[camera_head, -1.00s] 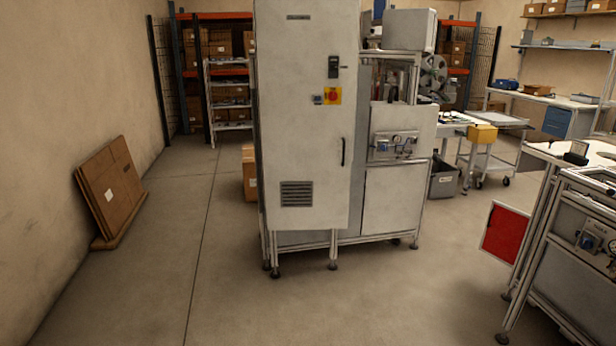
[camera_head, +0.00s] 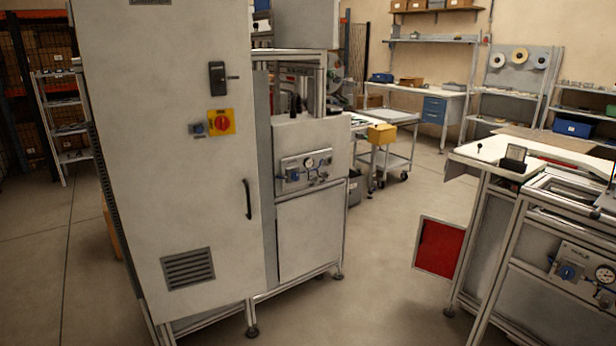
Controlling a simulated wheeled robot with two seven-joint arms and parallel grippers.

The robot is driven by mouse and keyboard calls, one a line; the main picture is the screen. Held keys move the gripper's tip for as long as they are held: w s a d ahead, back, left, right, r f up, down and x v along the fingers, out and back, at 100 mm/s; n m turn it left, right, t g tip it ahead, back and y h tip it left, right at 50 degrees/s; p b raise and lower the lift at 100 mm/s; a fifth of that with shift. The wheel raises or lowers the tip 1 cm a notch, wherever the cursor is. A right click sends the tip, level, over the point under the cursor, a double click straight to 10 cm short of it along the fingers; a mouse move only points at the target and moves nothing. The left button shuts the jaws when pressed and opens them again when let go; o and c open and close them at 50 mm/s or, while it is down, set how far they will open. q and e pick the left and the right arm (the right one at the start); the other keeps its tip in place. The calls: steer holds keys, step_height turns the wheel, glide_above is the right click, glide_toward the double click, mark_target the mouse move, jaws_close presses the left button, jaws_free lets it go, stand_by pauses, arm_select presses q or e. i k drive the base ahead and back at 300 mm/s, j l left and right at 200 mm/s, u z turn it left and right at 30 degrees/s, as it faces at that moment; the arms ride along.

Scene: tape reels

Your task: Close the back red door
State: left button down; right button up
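A red door (camera_head: 439,247) with a pale metal frame stands out to the left from the machine (camera_head: 497,262) on the right. It hangs low, near the machine's left leg, and looks swung open. Its far edge points toward the open floor. I cannot see its hinge or handle clearly. Neither of my grippers shows in the view.
A tall grey cabinet (camera_head: 170,200) with a red switch fills the left front. A machine section with a gauge (camera_head: 308,165) adjoins it. Clear floor (camera_head: 385,285) lies between cabinet and red door. A cart (camera_head: 390,150) and workbench (camera_head: 425,95) stand behind.

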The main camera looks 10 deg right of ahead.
mark_target(439, 244)
steer(key=i+l+z, duration=0.25)
steer(key=z, duration=0.15)
steer(key=i+l+z, duration=0.1)
steer(key=i+z, duration=0.25)
steer(key=i+l+z, duration=0.1)
steer(key=i+z, duration=0.3)
steer(key=i+l+z, duration=0.15)
steer(key=i, duration=0.3)
